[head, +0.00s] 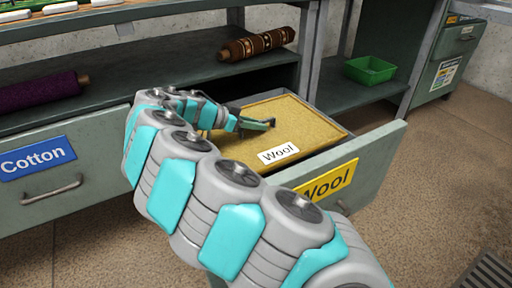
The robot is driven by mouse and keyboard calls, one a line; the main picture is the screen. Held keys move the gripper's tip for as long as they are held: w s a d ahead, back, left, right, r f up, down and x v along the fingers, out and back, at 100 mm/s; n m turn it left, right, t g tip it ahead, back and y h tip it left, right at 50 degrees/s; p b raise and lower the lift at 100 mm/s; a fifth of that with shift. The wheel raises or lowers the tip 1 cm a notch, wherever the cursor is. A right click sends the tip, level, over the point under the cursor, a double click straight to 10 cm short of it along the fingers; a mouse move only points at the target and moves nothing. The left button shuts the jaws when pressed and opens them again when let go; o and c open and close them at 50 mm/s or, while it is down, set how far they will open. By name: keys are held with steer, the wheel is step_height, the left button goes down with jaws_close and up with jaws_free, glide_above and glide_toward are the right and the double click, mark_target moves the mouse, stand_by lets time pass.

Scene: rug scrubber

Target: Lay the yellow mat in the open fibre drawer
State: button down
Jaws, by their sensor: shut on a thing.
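The yellow mat (302,123) is flat, with a white "Wool" tag near its front edge. It lies within or just over the open fibre drawer (385,160), which has a yellow "Wool" label on its front; I cannot tell whether the mat touches the drawer bottom. A narrow gap shows between the mat and the drawer's right side. My gripper (262,124) is over the mat's left part and shut on it. The exact grip is too small to see. My arm hides the mat's left front part and the drawer's left side.
A closed drawer labelled "Cotton" (100,155) is to the left. A purple roll (38,92) and a brown patterned roll (257,44) lie on the shelves. A green basket (370,70) stands behind to the right. Open floor lies at the right.

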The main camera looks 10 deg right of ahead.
mark_target(234, 141)
step_height(234, 141, down, 7)
steer(key=shift+f, duration=0.1)
stand_by(0.3)
steer(key=shift+f+b, duration=0.45)
steer(key=shift+b, duration=0.6)
steer(key=c, duration=0.8)
jaws_free()
steer(key=shift+r, duration=0.2)
steer(key=shift+r+p, duration=0.55)
steer(key=shift+p, duration=0.5)
steer(key=v, duration=1.1)
steer(key=shift+s+a, duration=0.2)
steer(key=shift+a, duration=0.25)
